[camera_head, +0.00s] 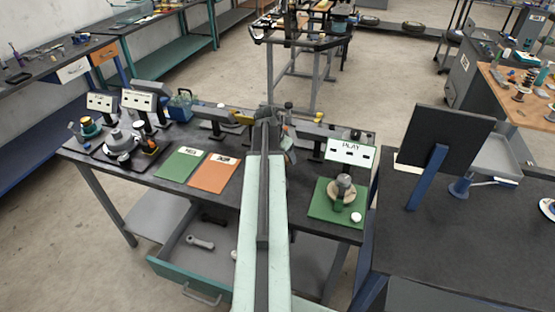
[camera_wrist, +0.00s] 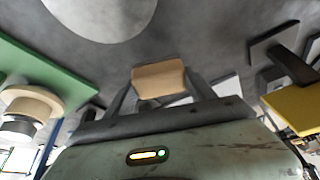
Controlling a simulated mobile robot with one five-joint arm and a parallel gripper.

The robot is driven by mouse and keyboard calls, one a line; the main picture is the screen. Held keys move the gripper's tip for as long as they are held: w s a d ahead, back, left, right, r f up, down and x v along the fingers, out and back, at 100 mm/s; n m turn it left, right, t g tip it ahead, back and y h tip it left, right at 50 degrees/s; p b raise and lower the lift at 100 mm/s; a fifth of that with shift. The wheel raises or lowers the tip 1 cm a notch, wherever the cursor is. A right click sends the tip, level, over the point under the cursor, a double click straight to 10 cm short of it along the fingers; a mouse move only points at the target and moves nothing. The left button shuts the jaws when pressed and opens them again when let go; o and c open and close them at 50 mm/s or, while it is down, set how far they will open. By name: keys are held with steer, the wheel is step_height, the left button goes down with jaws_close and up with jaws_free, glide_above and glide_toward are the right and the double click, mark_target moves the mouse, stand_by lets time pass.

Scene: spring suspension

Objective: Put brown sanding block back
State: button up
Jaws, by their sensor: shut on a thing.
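The brown sanding block (camera_wrist: 158,80) shows in the wrist view as a small tan block between the two dark fingers of my gripper (camera_wrist: 160,95). My gripper is shut on it. A dark grey surface lies behind the block in that view; I cannot tell whether the block touches it. In the head view my arm reaches over the dark workbench (camera_head: 330,228) to its back middle. The arm hides my fingertips and the block there.
A green mat (camera_head: 320,211) with a round part stands right of my arm by the PLAY sign (camera_head: 350,151). Flat green (camera_head: 181,165) and orange (camera_head: 214,174) mats lie left. Small stands line the back. A drawer (camera_head: 200,262) is open below. A dark panel (camera_head: 445,150) stands right.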

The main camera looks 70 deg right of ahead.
steer(key=shift+w+d, duration=0.15)
steer(key=shift+d, duration=0.05)
steer(key=shift+w+d+f, duration=0.15)
steer(key=shift+w+d, duration=0.2)
steer(key=shift+d, duration=0.1)
steer(key=f+b, duration=0.3)
steer(key=b, duration=0.1)
steer(key=shift+s+f, duration=0.25)
steer(key=shift+f, duration=0.1)
steer(key=shift+w+a+r, duration=0.2)
steer(key=shift+w, duration=0.1)
steer(key=shift+f, duration=0.1)
steer(key=o, duration=1.3)
